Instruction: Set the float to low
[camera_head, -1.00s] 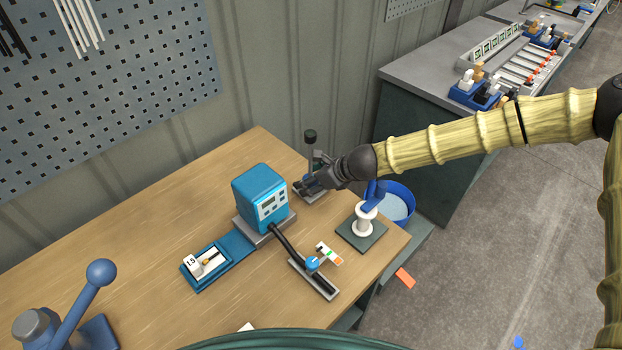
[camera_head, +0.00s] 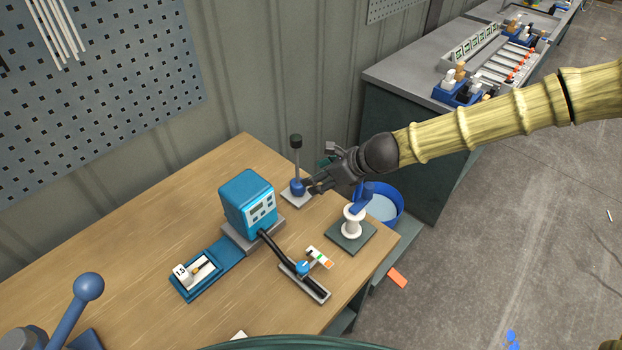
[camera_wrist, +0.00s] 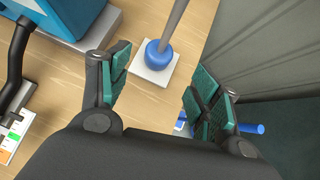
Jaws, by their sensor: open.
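The float, a blue ball (camera_head: 298,187), sits low on an upright grey rod (camera_head: 297,163) with a black cap, just above a pale square base (camera_head: 298,197). In the wrist view the float (camera_wrist: 158,53) and its base (camera_wrist: 154,72) show ahead, between the line of the two fingers. My gripper (camera_head: 318,183) is just right of the float in the head view. In the wrist view its teal-padded fingers (camera_wrist: 157,68) are spread apart with nothing between them. Whether a fingertip touches the float is unclear.
A blue controller box (camera_head: 248,203) stands left of the float. A white spool (camera_head: 352,222) on a dark plate and a blue bucket (camera_head: 383,203) are to the right. A small slider fixture (camera_head: 304,276) lies in front. The ribbed wall is behind.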

